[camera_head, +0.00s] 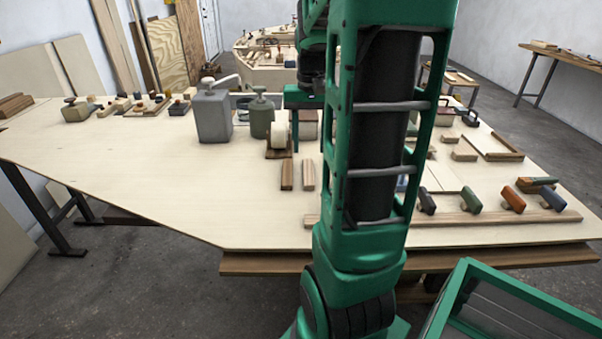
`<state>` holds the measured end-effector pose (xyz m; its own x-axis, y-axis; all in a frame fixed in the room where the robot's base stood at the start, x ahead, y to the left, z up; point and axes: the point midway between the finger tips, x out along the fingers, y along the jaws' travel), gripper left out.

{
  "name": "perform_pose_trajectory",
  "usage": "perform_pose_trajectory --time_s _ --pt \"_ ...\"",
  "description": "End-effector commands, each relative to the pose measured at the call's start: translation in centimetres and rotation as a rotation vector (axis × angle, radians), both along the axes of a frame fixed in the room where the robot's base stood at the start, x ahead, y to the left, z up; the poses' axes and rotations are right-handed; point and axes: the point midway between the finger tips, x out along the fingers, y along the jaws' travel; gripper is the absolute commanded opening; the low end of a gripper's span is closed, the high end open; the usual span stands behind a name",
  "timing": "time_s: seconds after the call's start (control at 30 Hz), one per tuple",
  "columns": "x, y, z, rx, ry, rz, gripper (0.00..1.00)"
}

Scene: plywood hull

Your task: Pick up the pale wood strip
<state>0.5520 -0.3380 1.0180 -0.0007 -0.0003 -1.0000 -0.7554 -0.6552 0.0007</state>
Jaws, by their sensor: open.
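The pale wood strip (308,175) lies on the plywood table, pointing away from me. A darker brown strip (287,176) lies just to its left, with a narrow gap between them. My gripper (297,142) is partly hidden behind my own green arm. One green finger shows, pointing down a little beyond the strips' far ends. My gripper is open and apart from the pale strip. I cannot see the other finger clearly.
A tape roll on a wooden stand (279,140), a green can (261,118) and a grey jug (212,112) stand behind the strips. Coloured-handled tools (512,199) and a long wood strip (490,218) lie at right.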

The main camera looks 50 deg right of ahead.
Motion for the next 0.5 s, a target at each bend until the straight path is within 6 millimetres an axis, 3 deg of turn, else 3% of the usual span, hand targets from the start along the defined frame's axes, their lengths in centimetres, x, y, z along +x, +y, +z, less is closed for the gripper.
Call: perform_pose_trajectory --time_s 0.1,0.37,0.5 --pt "-0.2 -0.3 -1.7 0.002 0.003 -0.006 0.45" --pt "-0.2 -0.5 -3.5 0.001 0.002 -0.01 0.45" --pt "0.2 -0.6 -5.4 0.003 0.004 -0.01 0.45"
